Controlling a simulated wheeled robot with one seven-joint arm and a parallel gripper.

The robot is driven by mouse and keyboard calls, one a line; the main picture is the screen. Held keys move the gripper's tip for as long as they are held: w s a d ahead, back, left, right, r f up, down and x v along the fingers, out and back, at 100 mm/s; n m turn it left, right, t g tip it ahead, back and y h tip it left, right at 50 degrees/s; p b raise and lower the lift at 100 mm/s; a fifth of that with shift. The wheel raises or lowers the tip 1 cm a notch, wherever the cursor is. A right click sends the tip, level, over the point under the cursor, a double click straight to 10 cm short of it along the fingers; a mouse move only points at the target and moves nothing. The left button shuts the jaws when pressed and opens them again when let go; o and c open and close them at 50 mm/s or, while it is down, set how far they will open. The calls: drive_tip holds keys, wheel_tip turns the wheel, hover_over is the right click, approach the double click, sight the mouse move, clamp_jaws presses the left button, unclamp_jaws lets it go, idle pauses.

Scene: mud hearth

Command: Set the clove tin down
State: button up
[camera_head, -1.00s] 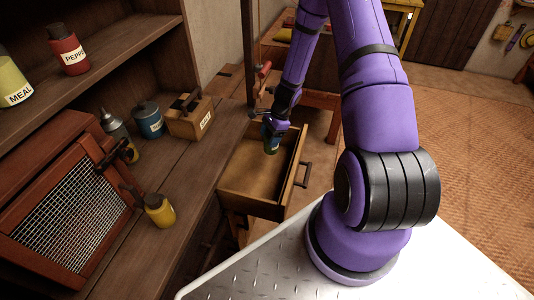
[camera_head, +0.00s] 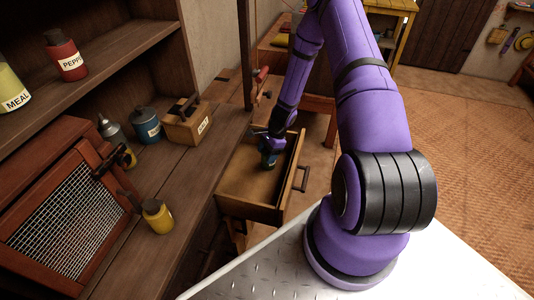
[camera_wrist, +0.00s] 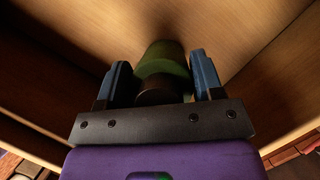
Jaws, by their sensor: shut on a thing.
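The clove tin, a green can with a dark end, is between the fingers of my gripper (camera_wrist: 160,66) in the wrist view (camera_wrist: 166,55). My gripper is shut on it. In the head view my gripper (camera_head: 270,148) reaches down into the open wooden drawer (camera_head: 245,207), near its far end, and the tin (camera_head: 268,161) shows small and dark below the fingers. In the wrist view the tin is close to the drawer's bare wooden floor (camera_wrist: 245,35). I cannot tell whether it touches.
Left of the drawer, a wooden counter (camera_head: 175,190) holds a yellow jar (camera_head: 158,217), a blue tin (camera_head: 146,125), a wooden box (camera_head: 188,124) and a mesh-fronted cabinet (camera_head: 65,220). The drawer's near part is empty. Its walls rise around my gripper.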

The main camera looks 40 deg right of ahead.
drive_tip(key=o, duration=1)
drive_tip(key=w+v, duration=0.1)
drive_tip(key=v, duration=1.1)
drive_tip(key=s+a+r+n+h, duration=0.1)
drive_tip(key=a+r+n, duration=0.2)
drive_tip(key=r, duration=0.7)
drive_tip(key=s+a+r+n+t+h, duration=0.15)
drive_tip(key=a+r+n, duration=0.25)
drive_tip(key=r, duration=0.6)
drive_tip(key=s+a+r+n, duration=0.2)
drive_tip(key=a+r+n, duration=0.1)
drive_tip(key=r, duration=0.6)
drive_tip(key=s+a+r+n+t, duration=0.1)
drive_tip(key=s+a+r+n, duration=0.1)
drive_tip(key=s+r, duration=0.3)
drive_tip(key=s+a+r+n+t+h, duration=0.1)
drive_tip(key=s+r+n, duration=0.3)
drive_tip(key=s, duration=0.5)
drive_tip(key=s+a+r+n+t+h, duration=0.1)
drive_tip(key=s+a+r+n, duration=0.2)
drive_tip(key=s+r, duration=0.4)
drive_tip(key=shift+s+a+r, duration=0.1)
drive_tip(key=shift+s+a, duration=0.4)
drive_tip(key=shift+a, duration=0.1)
